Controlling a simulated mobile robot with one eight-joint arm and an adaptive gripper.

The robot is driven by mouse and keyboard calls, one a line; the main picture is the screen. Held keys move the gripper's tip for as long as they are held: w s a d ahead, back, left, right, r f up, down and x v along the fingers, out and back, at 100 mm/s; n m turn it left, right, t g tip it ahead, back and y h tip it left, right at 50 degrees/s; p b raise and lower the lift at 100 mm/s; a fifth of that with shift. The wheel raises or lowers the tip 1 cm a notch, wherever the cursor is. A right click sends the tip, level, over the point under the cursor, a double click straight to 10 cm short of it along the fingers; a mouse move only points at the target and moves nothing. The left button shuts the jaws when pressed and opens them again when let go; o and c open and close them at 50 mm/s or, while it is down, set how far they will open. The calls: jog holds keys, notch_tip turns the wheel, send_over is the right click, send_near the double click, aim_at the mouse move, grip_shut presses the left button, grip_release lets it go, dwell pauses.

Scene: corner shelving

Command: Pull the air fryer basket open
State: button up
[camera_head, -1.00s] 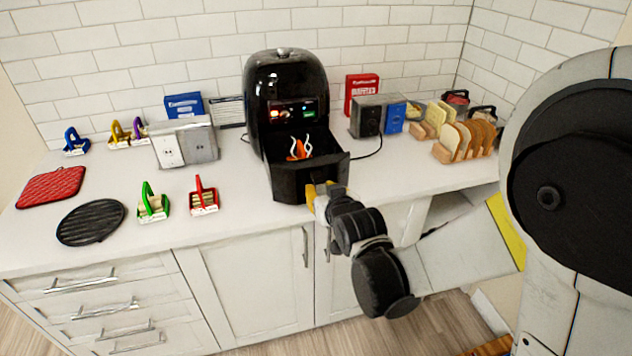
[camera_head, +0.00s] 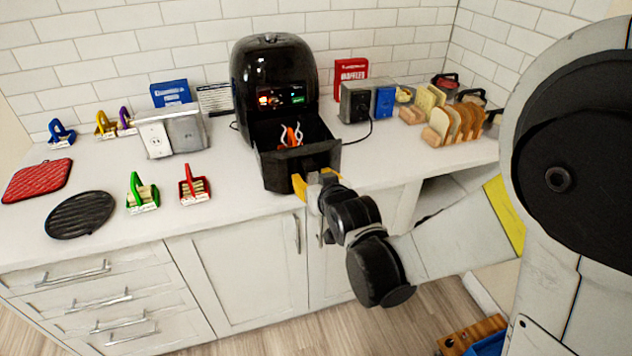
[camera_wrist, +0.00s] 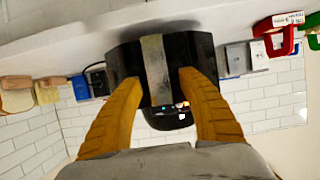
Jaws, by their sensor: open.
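The black air fryer (camera_head: 272,75) stands on the counter against the tiled wall. Its basket (camera_head: 275,172) is pulled out at the front, and its open top shows an orange and white graphic inside. My gripper (camera_head: 314,182) is at the basket's front, with its yellow fingers on either side of the handle. In the wrist view the fingers (camera_wrist: 158,95) are spread apart, with the pale handle strip (camera_wrist: 156,70) between them and a visible gap on each side. The black basket front also shows in the wrist view (camera_wrist: 126,62).
Toast racks (camera_head: 455,125) and a grey outlet box (camera_head: 355,102) stand to the right. A green-handled item (camera_head: 141,193), a red-handled item (camera_head: 193,186), a round black trivet (camera_head: 80,214) and a red mat (camera_head: 37,180) lie left. Cabinets (camera_head: 235,285) are below the counter.

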jog(key=v, duration=1.1)
jog(key=shift+s, duration=0.4)
jog(key=shift+d, duration=0.2)
jog(key=s+d+m+g+h, duration=0.3)
jog(key=s+d+g, duration=0.2)
jog(key=s+d, duration=0.9)
jog(key=shift+s+d+f+g+h, duration=0.3)
jog(key=shift+s+f+g, duration=0.1)
jog(key=shift+s, duration=0.15)
